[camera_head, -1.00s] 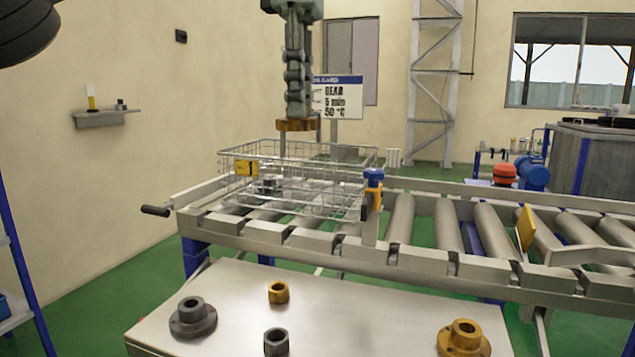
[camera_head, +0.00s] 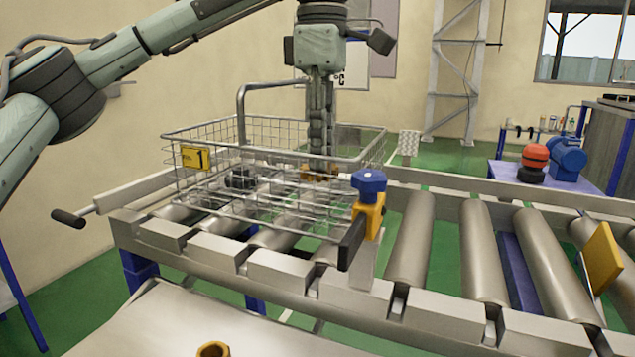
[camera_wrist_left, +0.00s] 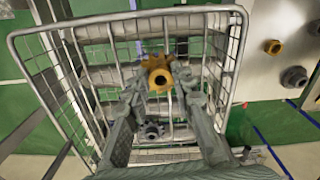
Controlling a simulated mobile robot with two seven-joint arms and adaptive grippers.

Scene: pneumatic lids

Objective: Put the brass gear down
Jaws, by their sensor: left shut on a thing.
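The brass gear (camera_head: 318,173) is low inside the wire basket (camera_head: 190,148), seen through the mesh. My left gripper (camera_head: 321,158) points straight down into the basket and is shut on the gear. The left wrist view shows the brass gear (camera_wrist_left: 157,72) between the two fingers, over the basket's wire floor. I cannot tell whether the gear touches the floor. A dark grey gear (camera_head: 240,178) lies in the basket to the left, and it also shows in the left wrist view (camera_wrist_left: 150,132). My right gripper is not in view.
The basket stands on a roller conveyor (camera_head: 408,240) with metal side rails. A blue-knobbed yellow stop (camera_head: 368,205) stands at its front right corner. A yellow plate (camera_head: 602,257) stands farther right. A table (camera_head: 150,325) in front bears a brass part (camera_head: 213,349).

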